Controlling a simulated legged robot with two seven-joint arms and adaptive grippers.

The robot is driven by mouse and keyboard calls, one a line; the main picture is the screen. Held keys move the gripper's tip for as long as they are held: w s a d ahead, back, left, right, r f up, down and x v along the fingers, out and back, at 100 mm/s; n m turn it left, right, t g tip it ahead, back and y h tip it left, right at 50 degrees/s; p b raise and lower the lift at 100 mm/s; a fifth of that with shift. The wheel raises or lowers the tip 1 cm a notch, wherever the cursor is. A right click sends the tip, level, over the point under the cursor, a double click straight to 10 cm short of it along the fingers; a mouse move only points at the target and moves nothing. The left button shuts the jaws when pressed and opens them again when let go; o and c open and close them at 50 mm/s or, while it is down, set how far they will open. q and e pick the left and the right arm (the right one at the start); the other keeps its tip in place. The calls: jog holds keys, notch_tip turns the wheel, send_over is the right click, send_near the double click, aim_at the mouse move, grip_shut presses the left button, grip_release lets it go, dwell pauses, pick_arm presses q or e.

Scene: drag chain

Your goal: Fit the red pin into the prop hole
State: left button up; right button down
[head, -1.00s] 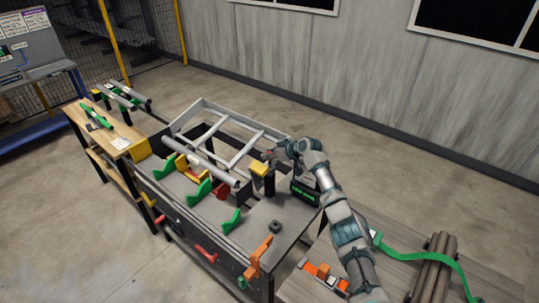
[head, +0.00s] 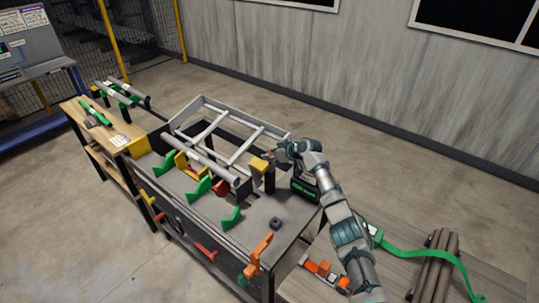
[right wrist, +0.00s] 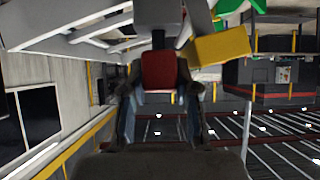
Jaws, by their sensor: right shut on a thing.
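My right gripper (head: 274,154) is at the right end of the grey frame on the workbench, just behind a yellow block (head: 258,164) on a black post. In the right wrist view its two fingers (right wrist: 160,92) are shut on the red pin (right wrist: 158,70), which shows as a red block between them. A grey part (right wrist: 158,12) is right in front of the pin. The yellow block (right wrist: 222,46) is beside it. I cannot make out the prop hole, or whether the pin touches the grey part. My left gripper is not in view.
The grey frame (head: 203,103) is raised over the bench, with a grey tube (head: 202,160) and green brackets (head: 198,189) in front. A dark box (head: 304,190) stands close under my right wrist. A side table (head: 400,268) with brown rods is at the lower right.

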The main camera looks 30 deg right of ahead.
jog(key=shift+f+b, duration=0.45)
jog(key=shift+f, duration=0.45)
jog(key=c, duration=0.9)
grip_release()
jog(key=shift+o, duration=0.6)
jog(key=shift+d+f, duration=0.1)
jog(key=shift+f, duration=0.2)
jog(key=shift+a+f, duration=0.1)
jog(key=shift+a, duration=0.15)
jog(key=shift+s+d, duration=0.2)
jog(key=shift+s, duration=0.05)
jog(key=v, duration=1.2)
jog(key=shift+w+d+r, duration=0.2)
jog(key=shift+w+r, duration=0.15)
jog(key=shift+r, duration=0.05)
